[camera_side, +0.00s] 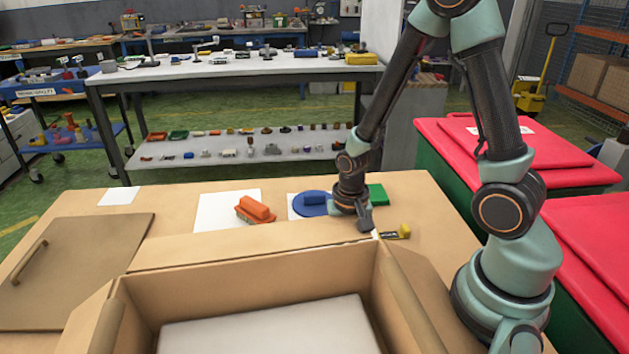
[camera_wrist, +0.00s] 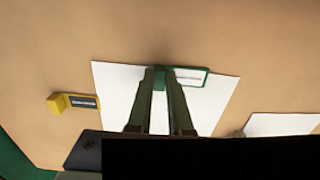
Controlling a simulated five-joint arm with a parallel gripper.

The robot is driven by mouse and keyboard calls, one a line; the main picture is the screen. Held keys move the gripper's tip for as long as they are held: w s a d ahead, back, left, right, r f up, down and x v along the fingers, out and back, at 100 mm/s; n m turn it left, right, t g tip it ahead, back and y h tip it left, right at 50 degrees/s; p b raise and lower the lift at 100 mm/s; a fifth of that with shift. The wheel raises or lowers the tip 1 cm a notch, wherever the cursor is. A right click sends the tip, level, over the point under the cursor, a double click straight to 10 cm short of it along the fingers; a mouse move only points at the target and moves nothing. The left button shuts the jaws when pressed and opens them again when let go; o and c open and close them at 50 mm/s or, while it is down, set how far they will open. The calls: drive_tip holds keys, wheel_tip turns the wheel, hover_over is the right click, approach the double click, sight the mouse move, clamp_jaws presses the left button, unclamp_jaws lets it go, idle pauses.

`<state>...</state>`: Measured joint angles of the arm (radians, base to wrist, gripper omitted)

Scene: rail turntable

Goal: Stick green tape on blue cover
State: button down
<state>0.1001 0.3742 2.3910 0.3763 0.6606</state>
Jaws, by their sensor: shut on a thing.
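The blue cover (camera_side: 311,203) is a flat round disc on a white sheet, left of my gripper (camera_side: 362,224) in the side view. In the wrist view, my gripper (camera_wrist: 160,82) is shut on the green tape (camera_wrist: 192,77). A green piece is between the fingertips, and a green-edged pale strip reaches to the right. A white sheet (camera_wrist: 118,90) is beneath it. The blue cover does not show in the wrist view. A green block (camera_side: 378,194) is just behind my gripper in the side view; I cannot tell whether it belongs to the held tape.
An open cardboard box (camera_side: 250,258) stands in front. A brown board with a handle (camera_side: 75,265) lies left.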

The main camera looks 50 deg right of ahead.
wheel_tip(320, 180, up, 19)
drive_tip(key=w+d+f, duration=1)
drive_tip(key=w, duration=0.2)
drive_tip(key=shift+w+d, duration=0.2)
drive_tip(key=shift+w, duration=0.1)
drive_tip(key=shift+f, duration=0.1)
drive_tip(key=shift+f, duration=3.7)
drive_tip(key=shift+f, duration=0.4)
drive_tip(key=c, duration=0.8)
unclamp_jaws()
drive_tip(key=shift+o, duration=0.2)
